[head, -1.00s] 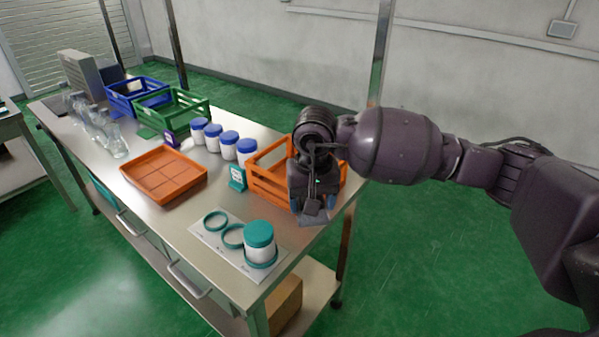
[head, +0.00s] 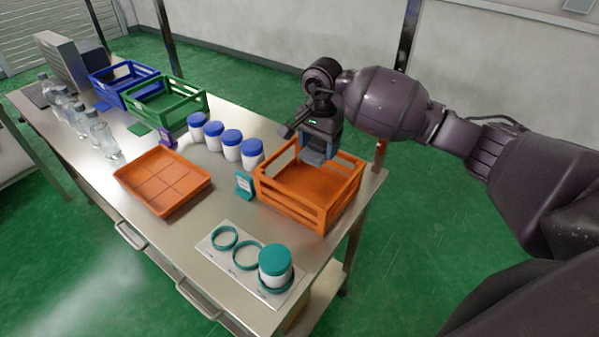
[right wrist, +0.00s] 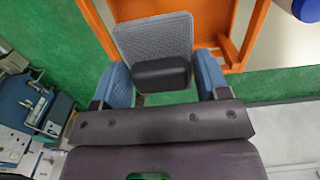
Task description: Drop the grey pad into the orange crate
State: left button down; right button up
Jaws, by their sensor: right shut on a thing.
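The orange crate (head: 292,208) stands at the right end of the steel table, open at the top, and its floor looks bare. My right gripper (head: 316,158) is over the far left part of the crate, pointing down. In the right wrist view, the blue fingers of this gripper (right wrist: 163,78) are on either side of a dark block on the grey pad (right wrist: 153,38), and hold it. The crate's orange edge (right wrist: 256,28) shows beyond the pad there. In the head view the pad is hard to tell from the fingers. My left gripper is in neither view.
Several blue-lidded white jars (head: 231,146) stand left of the crate beside a small teal sign (head: 244,185). A white board (head: 222,252) with teal rings and a teal-lidded jar (head: 274,262) lies in front. An orange tray (head: 150,198) and green crate (head: 181,118) are further left.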

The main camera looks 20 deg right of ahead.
jog(key=shift+w, duration=0.4)
jog(key=shift+s+f, duration=0.1)
jog(key=shift+f, duration=0.25)
notch_tip(320, 180, down, 3)
jog(key=shift+s+r+b, duration=0.15)
jog(key=shift+b, duration=0.5)
pick_arm(q)
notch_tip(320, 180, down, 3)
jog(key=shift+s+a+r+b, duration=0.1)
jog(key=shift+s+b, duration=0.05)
jog(key=shift+b, duration=0.3)
pick_arm(e)
notch_tip(320, 180, down, 2)
jog(key=shift+f, duration=0.25)
jog(key=o, duration=0.9)
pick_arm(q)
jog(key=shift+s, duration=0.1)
